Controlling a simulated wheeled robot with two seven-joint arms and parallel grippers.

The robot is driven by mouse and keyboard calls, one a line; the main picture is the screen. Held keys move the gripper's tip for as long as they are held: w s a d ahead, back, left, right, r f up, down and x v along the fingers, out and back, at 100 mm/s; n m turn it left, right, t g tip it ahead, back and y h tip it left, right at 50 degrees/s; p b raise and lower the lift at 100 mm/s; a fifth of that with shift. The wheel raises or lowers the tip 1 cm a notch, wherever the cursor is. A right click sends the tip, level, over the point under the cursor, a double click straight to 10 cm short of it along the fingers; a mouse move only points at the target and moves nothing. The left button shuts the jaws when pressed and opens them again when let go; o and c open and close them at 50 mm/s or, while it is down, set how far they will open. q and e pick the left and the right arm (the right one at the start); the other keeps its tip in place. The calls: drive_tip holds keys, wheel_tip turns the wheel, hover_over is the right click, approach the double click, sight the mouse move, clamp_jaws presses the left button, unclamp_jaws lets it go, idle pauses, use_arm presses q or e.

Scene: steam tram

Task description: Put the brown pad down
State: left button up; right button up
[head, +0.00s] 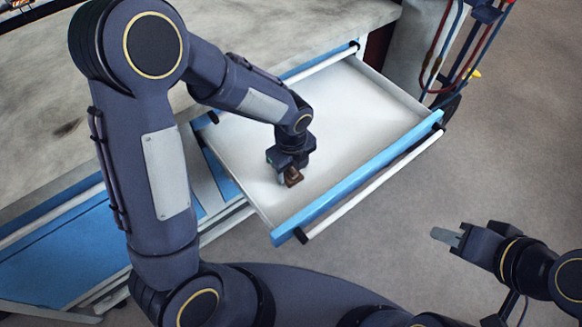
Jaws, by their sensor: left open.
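The brown pad (293,177) is a small dark brown piece inside the open drawer (360,108), toward its front left part. My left gripper (283,174) is over the drawer, pointing down, with its fingertips right at the pad. Its jaws are open; the fingers partly hide the pad, and I cannot tell whether they touch it. The pad looks at or near the drawer's floor. My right gripper (436,236) is at the lower right over the bare floor, away from the drawer; I see no object at its fingertips.
The drawer is pulled out from under a grey worktop (40,90), with a blue front (360,183) and a white handle bar (372,190). The rest of the drawer floor looks empty. Hoses (462,55) hang at the upper right. The floor (500,160) right of the drawer is clear.

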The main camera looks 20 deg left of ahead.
use_arm(q)
drive_tip(key=shift+s+a+f, duration=0.35)
drive_tip(key=shift+s+f, duration=0.15)
drive_tip(key=shift+f, duration=0.25)
drive_tip(key=shift+r+g, duration=0.2)
drive_tip(key=shift+g, duration=0.1)
wheel_tip(320, 180, up, 13)
drive_tip(key=p, duration=0.4)
drive_tip(key=s+a+r+n+t+h, duration=0.1)
drive_tip(key=s+a+r+n+t, duration=0.2)
drive_tip(key=s+n, duration=0.5)
drive_tip(key=s+a+r+n+t+h, duration=0.2)
drive_tip(key=s+a+r+n, duration=0.2)
drive_tip(key=n, duration=1.5)
drive_tip(key=s+a, duration=0.2)
drive_tip(key=s, duration=0.1)
drive_tip(key=shift+s+r+t+h, duration=0.25)
drive_tip(key=shift+s+t+h, duration=0.05)
drive_tip(key=shift+s+t, duration=0.1)
